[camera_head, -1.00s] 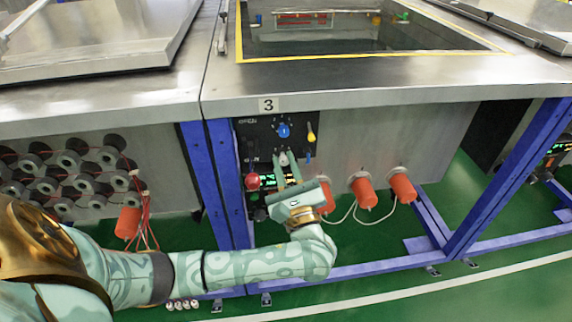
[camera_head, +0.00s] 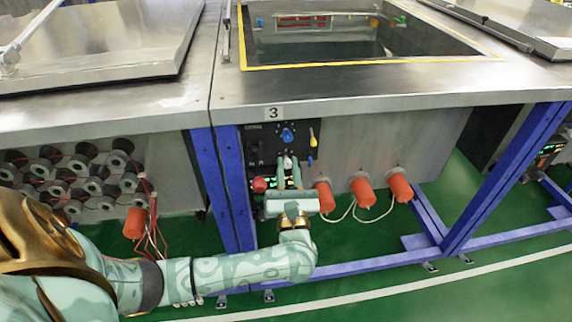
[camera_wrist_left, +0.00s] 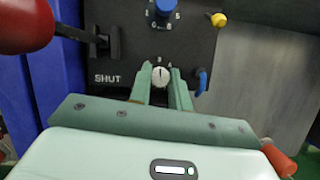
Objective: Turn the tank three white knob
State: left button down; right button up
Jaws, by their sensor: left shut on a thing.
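The white knob (camera_head: 288,161) is on the black control panel of the tank labelled 3. In the left wrist view the white knob (camera_wrist_left: 160,76) sits between the fingertips, its dark pointer line near upright. My left gripper (camera_head: 289,172) reaches up to the panel from below and is shut on the knob; the left gripper (camera_wrist_left: 163,84) fills the lower wrist view. A blue knob (camera_head: 287,136) is above the white one. The tank three panel (camera_head: 262,137) is partly hidden by my gripper. My right gripper is not in view.
A red knob (camera_head: 259,185) and a black handle by the word SHUT (camera_wrist_left: 105,42) are left of the white knob. A yellow lever (camera_head: 312,138) and a small blue lever (camera_wrist_left: 201,82) are to its right. Orange cylinders (camera_head: 362,189) and a blue frame post (camera_head: 236,190) flank the panel.

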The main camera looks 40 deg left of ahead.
pick_arm(q)
jog(key=shift+m+t+h+p, duration=0.3)
jog(key=shift+m+p, duration=0.05)
jog(key=shift+m, duration=0.55)
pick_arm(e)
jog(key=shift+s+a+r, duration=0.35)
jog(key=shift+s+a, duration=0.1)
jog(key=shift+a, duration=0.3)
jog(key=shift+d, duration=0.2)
pick_arm(q)
jog(key=c, duration=1.3)
grip_release()
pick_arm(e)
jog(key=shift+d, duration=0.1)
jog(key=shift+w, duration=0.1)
